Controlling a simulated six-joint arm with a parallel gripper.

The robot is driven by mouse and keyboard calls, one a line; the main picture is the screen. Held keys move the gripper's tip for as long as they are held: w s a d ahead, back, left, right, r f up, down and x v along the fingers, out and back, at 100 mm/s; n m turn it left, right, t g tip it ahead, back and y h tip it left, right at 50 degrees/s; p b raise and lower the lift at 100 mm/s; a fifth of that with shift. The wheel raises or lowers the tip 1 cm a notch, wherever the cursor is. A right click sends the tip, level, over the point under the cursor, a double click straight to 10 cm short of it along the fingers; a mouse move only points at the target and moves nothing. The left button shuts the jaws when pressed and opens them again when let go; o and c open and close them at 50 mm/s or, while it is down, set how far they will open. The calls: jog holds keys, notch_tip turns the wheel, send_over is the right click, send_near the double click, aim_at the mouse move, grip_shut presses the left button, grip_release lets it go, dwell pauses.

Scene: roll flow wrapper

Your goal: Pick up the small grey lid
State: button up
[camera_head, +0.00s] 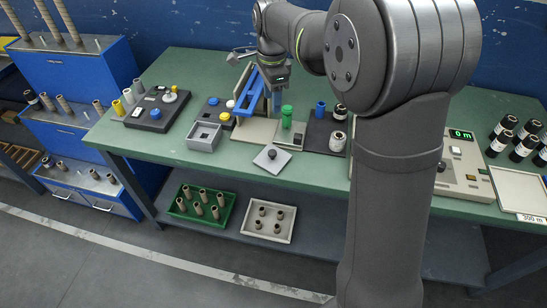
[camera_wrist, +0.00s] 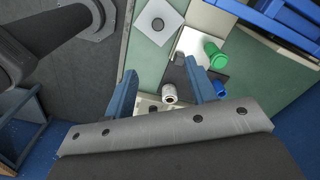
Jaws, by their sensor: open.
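The small grey lid (camera_head: 271,158) is a flat square plate with a dark round knob in its middle. It lies on the green table near the front edge, to the right of an open square grey box (camera_head: 203,137). In the wrist view the lid (camera_wrist: 150,25) is at the top, beyond the fingertips. My gripper (camera_head: 275,103) is above the back of the table, behind the lid and apart from it. In the wrist view its two blue fingers (camera_wrist: 161,68) are spread with nothing held between them.
A blue slanted frame (camera_head: 249,92) stands left of my gripper. A green cylinder (camera_head: 287,116), a blue cup (camera_head: 320,109) and black-and-white rolls (camera_head: 338,140) stand close to the lid. A dark tray (camera_head: 156,112) is at left. The table is clear around the lid's front.

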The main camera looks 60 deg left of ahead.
jog(key=n, duration=2.1)
send_over(272, 152)
jog(key=f, duration=1.5)
jog(key=shift+w+a+f, duration=0.2)
jog(key=shift+w+a, duration=0.05)
jog(key=shift+a, duration=0.05)
jog(key=shift+s+d+f, duration=0.1)
jog(key=shift+d+f, duration=0.05)
jog(key=shift+f, duration=1.15)
jog(key=shift+s+d+f, duration=0.1)
jog(key=shift+d+f, duration=0.05)
jog(key=shift+f, duration=1.15)
jog(key=c, duration=1.1)
jog(key=shift+o, duration=0.2)
jog(key=shift+r, duration=0.1)
